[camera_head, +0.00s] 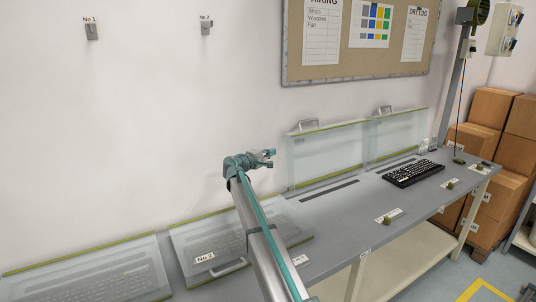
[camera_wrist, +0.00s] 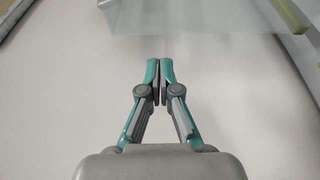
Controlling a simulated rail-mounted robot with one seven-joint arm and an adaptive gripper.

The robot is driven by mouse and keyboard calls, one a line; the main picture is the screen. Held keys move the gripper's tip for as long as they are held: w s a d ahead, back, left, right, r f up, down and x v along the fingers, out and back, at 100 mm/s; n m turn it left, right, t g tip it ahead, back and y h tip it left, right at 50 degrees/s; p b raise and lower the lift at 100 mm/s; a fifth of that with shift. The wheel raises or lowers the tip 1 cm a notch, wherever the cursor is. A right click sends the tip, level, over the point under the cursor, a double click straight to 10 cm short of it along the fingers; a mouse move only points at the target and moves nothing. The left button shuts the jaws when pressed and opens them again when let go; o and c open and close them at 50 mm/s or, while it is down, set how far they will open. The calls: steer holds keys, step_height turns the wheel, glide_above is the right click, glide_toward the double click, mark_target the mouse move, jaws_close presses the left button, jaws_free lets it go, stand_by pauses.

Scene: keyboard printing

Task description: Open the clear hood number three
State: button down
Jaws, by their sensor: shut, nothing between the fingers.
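The third clear hood from the left (camera_head: 325,158) stands upright at the back of the bench, with olive edges and a grey handle on top. I cannot read a number on it. My gripper (camera_head: 268,157) is in the air to the left of this raised hood, apart from it in the picture. In the wrist view my gripper (camera_wrist: 160,70) has its teal fingertips together with nothing between them. A clear panel (camera_wrist: 190,14) with an olive edge crosses the top of that view; I cannot tell which hood it is.
A fourth hood (camera_head: 397,138) also stands upright. The hood labelled No 2 (camera_head: 205,258) and another hood (camera_head: 85,278) at left lie closed over keyboards. A black keyboard (camera_head: 414,173) sits on the grey bench (camera_head: 345,225). Boxes (camera_head: 490,107) are stacked at right.

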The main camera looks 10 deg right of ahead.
steer(key=p+x, duration=0.2)
steer(key=x, duration=0.5)
steer(key=shift+w, duration=0.1)
steer(key=shift+d, duration=0.1)
steer(key=shift+f, duration=0.1)
